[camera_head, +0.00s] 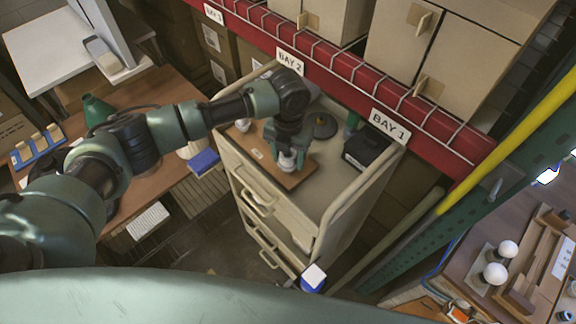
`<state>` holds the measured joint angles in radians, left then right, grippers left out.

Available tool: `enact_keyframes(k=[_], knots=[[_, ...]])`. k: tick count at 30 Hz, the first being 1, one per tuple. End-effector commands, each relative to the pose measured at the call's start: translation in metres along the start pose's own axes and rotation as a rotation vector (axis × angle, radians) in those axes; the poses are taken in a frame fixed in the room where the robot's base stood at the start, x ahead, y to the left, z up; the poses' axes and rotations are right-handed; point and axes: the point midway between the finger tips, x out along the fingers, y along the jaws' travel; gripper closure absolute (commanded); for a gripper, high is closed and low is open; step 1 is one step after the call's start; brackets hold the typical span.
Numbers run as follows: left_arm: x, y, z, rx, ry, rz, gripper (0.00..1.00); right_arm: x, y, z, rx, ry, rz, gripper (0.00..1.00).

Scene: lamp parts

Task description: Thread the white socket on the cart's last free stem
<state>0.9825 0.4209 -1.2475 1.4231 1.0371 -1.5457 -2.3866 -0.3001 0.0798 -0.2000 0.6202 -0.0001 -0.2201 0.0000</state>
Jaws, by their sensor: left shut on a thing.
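The beige cart (330,185) stands at the middle with a brown wooden board (262,163) on its top. My left gripper (287,153) points down over the right part of the board. It is shut on the white socket (288,161), which shows just below the fingers. I cannot tell whether the socket is around a stem or just above it; the gripper and socket hide that spot. Another white piece (243,125) sits at the board's far left end. My right gripper is not in view.
A black box (366,149) and a dark round base (324,126) stand on the cart top, inside its raised rim. A red shelf beam (340,75) runs behind. A wooden desk (150,200) is at left; a bench with white bulbs (495,273) is at right.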

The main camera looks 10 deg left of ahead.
Motion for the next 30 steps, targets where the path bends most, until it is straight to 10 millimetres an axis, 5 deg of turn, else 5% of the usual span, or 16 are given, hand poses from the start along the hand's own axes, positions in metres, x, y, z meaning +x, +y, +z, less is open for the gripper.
enact_keyframes(k=[10,11,13,23,30], knots=[[0.0,-0.001,0.001,0.144,-0.003,-0.001,1.0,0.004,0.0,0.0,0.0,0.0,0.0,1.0],[-0.001,-0.001,0.001,0.134,-0.002,-0.002,0.4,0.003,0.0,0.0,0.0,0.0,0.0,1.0],[-0.001,-0.001,0.0,0.13,-0.002,-0.002,0.23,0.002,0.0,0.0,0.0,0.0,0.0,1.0],[-0.001,-0.001,0.0,0.127,-0.001,-0.001,0.23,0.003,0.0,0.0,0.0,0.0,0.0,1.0],[-0.03,0.0,0.002,0.128,-0.007,-0.002,0.23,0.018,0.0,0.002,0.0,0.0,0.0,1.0]])
